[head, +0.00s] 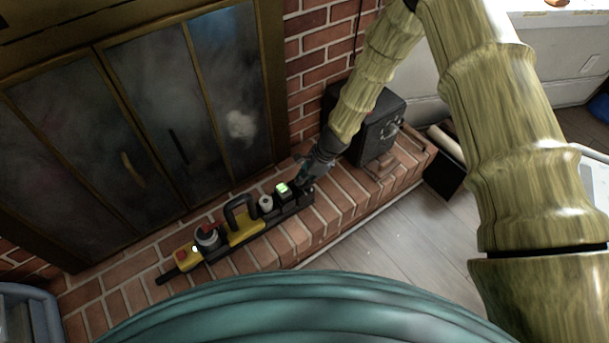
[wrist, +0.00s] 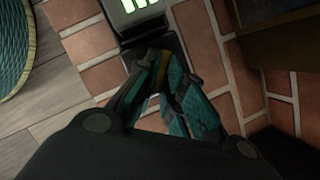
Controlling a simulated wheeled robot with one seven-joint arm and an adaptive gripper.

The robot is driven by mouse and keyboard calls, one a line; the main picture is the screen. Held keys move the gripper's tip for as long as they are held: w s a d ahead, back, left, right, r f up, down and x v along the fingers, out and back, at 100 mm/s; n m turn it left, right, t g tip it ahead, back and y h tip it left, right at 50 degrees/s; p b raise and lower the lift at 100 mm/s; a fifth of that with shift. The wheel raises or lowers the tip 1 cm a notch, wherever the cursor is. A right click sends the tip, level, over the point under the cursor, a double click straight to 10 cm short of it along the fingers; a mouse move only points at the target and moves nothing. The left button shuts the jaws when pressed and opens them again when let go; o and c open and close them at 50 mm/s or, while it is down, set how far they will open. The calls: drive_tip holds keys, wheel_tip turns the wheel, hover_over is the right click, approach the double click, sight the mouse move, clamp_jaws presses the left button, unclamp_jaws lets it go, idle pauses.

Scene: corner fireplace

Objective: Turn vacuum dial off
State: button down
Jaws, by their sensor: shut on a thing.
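A long black and yellow device (head: 243,238) lies along the brick hearth. It carries a lit green display (head: 282,188), a pale round knob (head: 266,203), a black handle and red parts at the left end. My gripper (head: 304,178) is at the device's right end, just past the display. In the wrist view my gripper (wrist: 160,62) has its teal fingers drawn together over the dark end of the device, below the display (wrist: 143,5). They are shut on a small part that looks like the vacuum dial. Fingers mostly hide it, so its setting cannot be read.
The brick hearth (head: 345,205) surrounds the device. Dark glass fireplace doors (head: 140,120) stand behind it. A black box-shaped unit (head: 378,128) stands close to the right of my gripper. The grey wood floor (head: 400,245) in front is clear.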

drive_tip(key=n+g+p, duration=0.1)
drive_tip(key=n+p, duration=0.2)
drive_tip(key=shift+w+r, duration=0.15)
drive_tip(key=shift+w+a+n+g+h+p, duration=0.15)
drive_tip(key=shift+n+g+h+p, duration=0.25)
drive_tip(key=shift+n, duration=0.75)
drive_tip(key=shift+w+d+n+g+h+p, duration=0.15)
drive_tip(key=shift+n+g, duration=0.35)
drive_tip(key=shift+n, duration=0.65)
drive_tip(key=shift+a, duration=0.15)
drive_tip(key=c, duration=1.5)
unclamp_jaws()
drive_tip(key=shift+s, duration=0.1)
drive_tip(key=v, duration=1.1)
drive_tip(key=shift+w+d+r, duration=0.2)
drive_tip(key=shift+d+r, duration=0.05)
